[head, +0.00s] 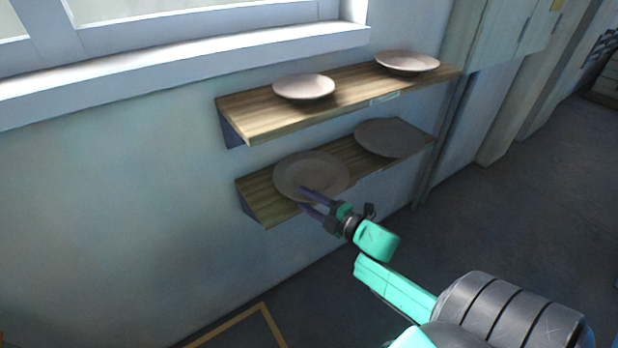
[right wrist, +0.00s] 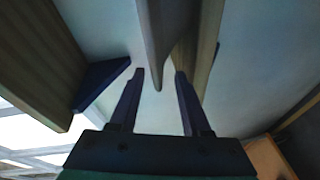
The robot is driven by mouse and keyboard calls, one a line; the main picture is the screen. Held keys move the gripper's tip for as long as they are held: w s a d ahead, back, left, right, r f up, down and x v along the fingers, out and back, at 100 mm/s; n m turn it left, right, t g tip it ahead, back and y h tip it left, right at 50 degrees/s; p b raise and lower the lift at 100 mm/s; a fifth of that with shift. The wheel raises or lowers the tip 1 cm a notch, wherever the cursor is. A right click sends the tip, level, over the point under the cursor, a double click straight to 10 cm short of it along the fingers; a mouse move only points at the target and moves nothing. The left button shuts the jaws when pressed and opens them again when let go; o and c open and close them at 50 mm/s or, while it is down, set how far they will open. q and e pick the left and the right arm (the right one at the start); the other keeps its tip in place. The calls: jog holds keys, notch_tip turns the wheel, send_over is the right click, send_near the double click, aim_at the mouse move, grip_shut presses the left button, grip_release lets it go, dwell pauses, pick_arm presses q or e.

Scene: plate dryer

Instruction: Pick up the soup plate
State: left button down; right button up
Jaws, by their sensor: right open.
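A grey round plate (head: 318,166) with a wide rim and a recessed centre sits at the left of the lower wooden shelf and overhangs its front edge; it looks like a soup plate. My right gripper (head: 304,199) is open at this plate's near rim. In the right wrist view, the plate (right wrist: 157,40) shows edge-on, its edge reaching down between the two open fingertips of the gripper (right wrist: 159,74). I see no clear contact between the fingers and the plate. My left gripper is not in view.
The lower shelf (head: 258,197) also holds a flatter grey plate (head: 388,137) at right. The upper shelf (head: 245,115) above it holds two small pale dishes, left (head: 304,86) and right (head: 407,62). A wall stands behind; open floor lies in front.

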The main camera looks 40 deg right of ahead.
aim_at(289, 190)
jog(key=x, duration=0.3)
jog(key=shift+a+r, duration=0.1)
jog(key=shift+r, duration=0.1)
jog(key=shift+w+a+f, duration=0.1)
jog(key=shift+w+f, duration=0.1)
jog(key=shift+w, duration=0.2)
jog(key=shift+s+r, duration=0.1)
jog(key=shift+s, duration=0.05)
grip_shut()
dwell(0.6)
